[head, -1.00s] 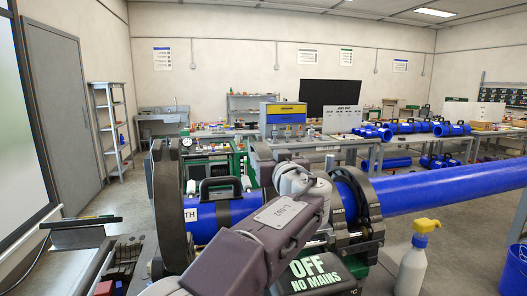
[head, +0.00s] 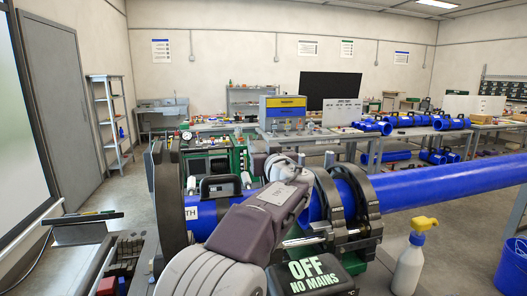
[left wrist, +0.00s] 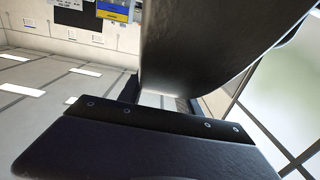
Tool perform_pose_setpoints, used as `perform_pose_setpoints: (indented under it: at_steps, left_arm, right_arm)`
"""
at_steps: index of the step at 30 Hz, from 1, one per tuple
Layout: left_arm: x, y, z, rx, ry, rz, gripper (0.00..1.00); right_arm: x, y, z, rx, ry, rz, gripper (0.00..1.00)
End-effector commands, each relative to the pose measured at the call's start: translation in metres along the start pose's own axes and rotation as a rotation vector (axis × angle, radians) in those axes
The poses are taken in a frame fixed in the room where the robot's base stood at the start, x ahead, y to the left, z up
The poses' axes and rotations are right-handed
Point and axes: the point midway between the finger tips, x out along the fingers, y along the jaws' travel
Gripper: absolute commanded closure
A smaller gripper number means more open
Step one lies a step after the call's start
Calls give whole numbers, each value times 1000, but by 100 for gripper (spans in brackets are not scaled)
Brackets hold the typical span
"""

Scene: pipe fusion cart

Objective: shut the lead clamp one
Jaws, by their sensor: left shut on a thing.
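The cart's black clamp rings stand around the blue pipe. One ring (head: 168,205) is at the left. Two rings, a nearer one (head: 328,205) and a farther one (head: 366,205), stand side by side right of my arm. No lettering shows which is lead clamp one. My left gripper (head: 288,168) is at the top of the pipe, just left of the pair. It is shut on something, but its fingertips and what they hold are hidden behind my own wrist. In the left wrist view a large dark curved surface (left wrist: 205,45) fills the upper middle. My right gripper is not in view.
The long blue pipe (head: 450,189) runs out to the right. A black box marked OFF NO MAINS (head: 310,275) sits low in front. A spray bottle (head: 412,262) and blue bucket (head: 512,265) are at the right. Benches with pipe pieces (head: 395,122) stand behind.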

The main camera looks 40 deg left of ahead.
Motion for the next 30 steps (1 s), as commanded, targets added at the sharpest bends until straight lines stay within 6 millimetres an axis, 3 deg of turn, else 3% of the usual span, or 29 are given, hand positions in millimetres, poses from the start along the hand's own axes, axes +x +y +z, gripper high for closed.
perform_pose_setpoints:
  at_steps: [5, 11, 21, 30]
  left_arm:
    - [11, 0, -1, -1, -47, 1, 85]
    - [38, 0, 8, -1, -175, 0, 85]
    - [89, 0, 49, 0, -462, 0, 85]
    - [113, 0, 90, 0, -656, 1, 85]
  right_arm:
    - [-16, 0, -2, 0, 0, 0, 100]
    - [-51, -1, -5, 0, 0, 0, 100]
    - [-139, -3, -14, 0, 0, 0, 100]
    - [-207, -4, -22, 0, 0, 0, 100]
